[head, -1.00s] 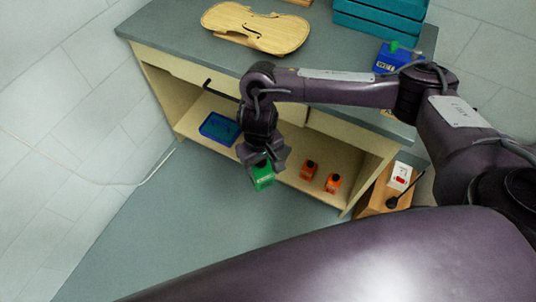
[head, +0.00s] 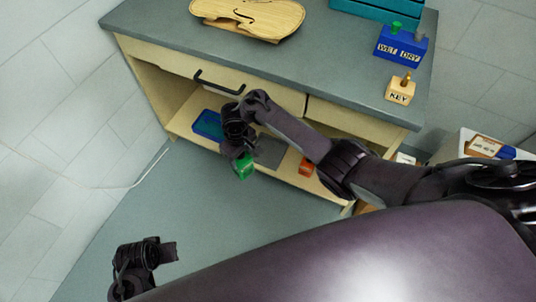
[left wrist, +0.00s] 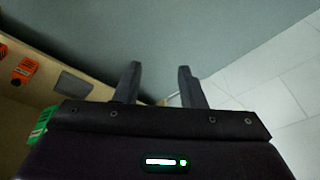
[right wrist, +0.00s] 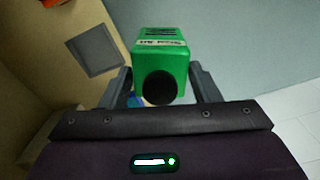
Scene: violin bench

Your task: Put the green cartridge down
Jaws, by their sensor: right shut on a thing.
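The green cartridge (head: 243,168) is held by my right gripper (head: 238,152), in front of the open cabinet's lower shelf. In the right wrist view the green cartridge (right wrist: 161,58) sits between the two fingers, its round black end towards the camera. Clear space shows around it, and nothing visible supports it from below. A dark grey square pad (right wrist: 95,52) lies on the shelf to its left in that view. The green cartridge also shows at the left edge of the left wrist view (left wrist: 40,126). My left gripper (left wrist: 158,85) is open and empty, low over the floor.
A blue tray (head: 208,124) lies on the shelf left of the pad. An orange cartridge (head: 306,167) stands to the right, and two show in the left wrist view. The bench top (head: 190,45) carries a violin body (head: 247,16), a WET/DRY block (head: 400,45) and a KEY block (head: 400,89).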

